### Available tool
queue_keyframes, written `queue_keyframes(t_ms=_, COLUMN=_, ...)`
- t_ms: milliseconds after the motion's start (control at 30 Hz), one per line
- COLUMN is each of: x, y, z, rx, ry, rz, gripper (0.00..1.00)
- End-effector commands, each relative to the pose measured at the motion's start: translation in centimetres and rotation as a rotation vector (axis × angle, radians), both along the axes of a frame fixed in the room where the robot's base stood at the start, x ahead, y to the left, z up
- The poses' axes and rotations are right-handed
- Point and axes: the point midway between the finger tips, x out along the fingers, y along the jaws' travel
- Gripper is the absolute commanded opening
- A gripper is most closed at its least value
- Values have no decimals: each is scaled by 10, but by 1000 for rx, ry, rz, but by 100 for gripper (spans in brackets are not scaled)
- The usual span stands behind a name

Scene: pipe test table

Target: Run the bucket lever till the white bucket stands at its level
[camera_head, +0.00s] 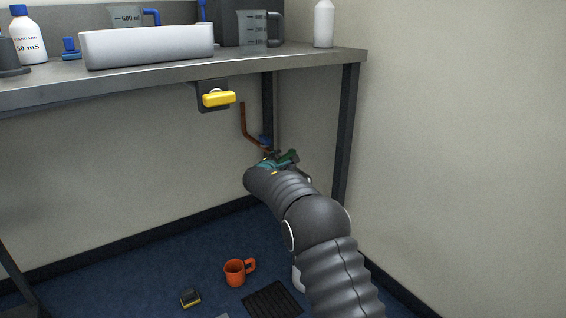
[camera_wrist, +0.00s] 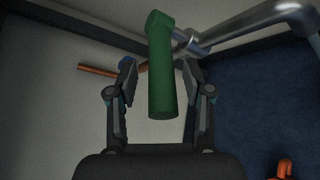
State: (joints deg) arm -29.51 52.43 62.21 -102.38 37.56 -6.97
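A green lever handle (camera_wrist: 162,75) lies between the two fingers of my gripper (camera_wrist: 160,82) in the wrist view. A gap shows on each side of it, so my gripper is open around or just behind it; the depth is unclear. In the head view the green handle (camera_head: 289,157) shows just past my gripper (camera_head: 275,161), low by the table's back right leg. A yellow handle (camera_head: 218,98) sits on a dark plate under the table edge. A small white piece (camera_head: 297,278) shows beside my arm on the floor; whether it is the white bucket I cannot tell.
A copper pipe (camera_head: 244,120) runs down the wall behind my gripper. A silver pipe (camera_wrist: 245,22) passes close to the green handle. The table (camera_head: 300,58) stands above. An orange mug (camera_head: 235,272), a small black-yellow block (camera_head: 190,299) and a dark grate (camera_head: 272,300) are on the floor.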

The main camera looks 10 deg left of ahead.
Motion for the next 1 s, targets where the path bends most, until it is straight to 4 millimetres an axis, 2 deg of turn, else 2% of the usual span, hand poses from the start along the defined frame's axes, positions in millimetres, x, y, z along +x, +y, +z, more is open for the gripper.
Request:
queue_keyframes(t_ms=267, x=-11, y=1, z=4, rx=-1, ry=1, rz=0, gripper=51)
queue_keyframes(t_ms=700, x=-86, y=10, z=20, rx=0, ry=0, rz=-1, gripper=51)
queue_keyframes(t_ms=800, x=-100, y=12, z=22, rx=0, ry=1, rz=-3, gripper=51)
queue_keyframes(t_ms=1000, x=-113, y=13, z=25, rx=0, ry=0, rz=-5, gripper=51)
